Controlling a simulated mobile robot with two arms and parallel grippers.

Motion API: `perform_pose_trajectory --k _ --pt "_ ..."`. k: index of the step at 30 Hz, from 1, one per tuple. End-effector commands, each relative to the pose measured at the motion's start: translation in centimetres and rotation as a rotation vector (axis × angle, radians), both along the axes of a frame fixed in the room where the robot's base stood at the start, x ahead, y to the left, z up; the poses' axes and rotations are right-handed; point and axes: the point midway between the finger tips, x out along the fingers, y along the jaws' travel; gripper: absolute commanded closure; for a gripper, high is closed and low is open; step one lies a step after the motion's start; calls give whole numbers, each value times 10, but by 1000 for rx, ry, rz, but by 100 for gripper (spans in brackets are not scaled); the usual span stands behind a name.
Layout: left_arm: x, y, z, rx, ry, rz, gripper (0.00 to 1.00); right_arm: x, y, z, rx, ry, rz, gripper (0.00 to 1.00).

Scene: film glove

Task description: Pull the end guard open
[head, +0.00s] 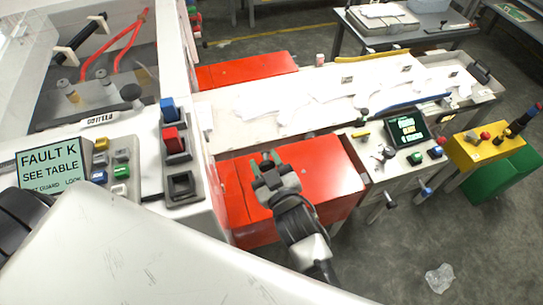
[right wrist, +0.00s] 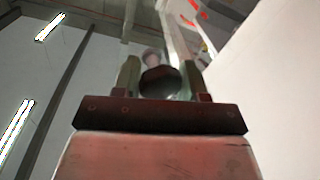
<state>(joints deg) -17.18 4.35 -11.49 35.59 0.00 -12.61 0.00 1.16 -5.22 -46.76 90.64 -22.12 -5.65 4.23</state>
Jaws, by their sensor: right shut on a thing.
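My right gripper (head: 265,162) is above the red panel (head: 325,185) at the middle of the head view. In the right wrist view its two fingers (right wrist: 160,82) are shut on a dark round piece (right wrist: 158,80), seen end-on, perhaps a handle or knob. The gripper hides this piece in the head view. I cannot tell for sure which part is the end guard. A clear cover with a black bar handle (head: 80,39) is at the upper left, with red hoses (head: 128,42) behind it. My left gripper is not in view.
A control panel with a fault screen (head: 52,168) and a red switch (head: 173,141) stands at the left. A long white conveyor (head: 240,112) runs right from the machine. A yellow box (head: 470,150) stands at the right. Clear plastic (head: 439,279) lies on open grey floor.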

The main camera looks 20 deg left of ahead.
Motion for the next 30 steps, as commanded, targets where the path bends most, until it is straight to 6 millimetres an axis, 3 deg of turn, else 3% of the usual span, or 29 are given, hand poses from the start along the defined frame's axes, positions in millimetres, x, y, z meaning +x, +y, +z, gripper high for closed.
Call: perform_pose_trajectory --k 21,22,26,30 --pt "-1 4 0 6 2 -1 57 -11 1 -1 0 0 10 100" --pt "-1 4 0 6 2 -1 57 -11 1 -1 0 0 10 55" --pt "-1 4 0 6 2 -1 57 -10 1 -1 0 0 10 35" --pt "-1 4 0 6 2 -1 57 -10 1 0 2 0 10 35"
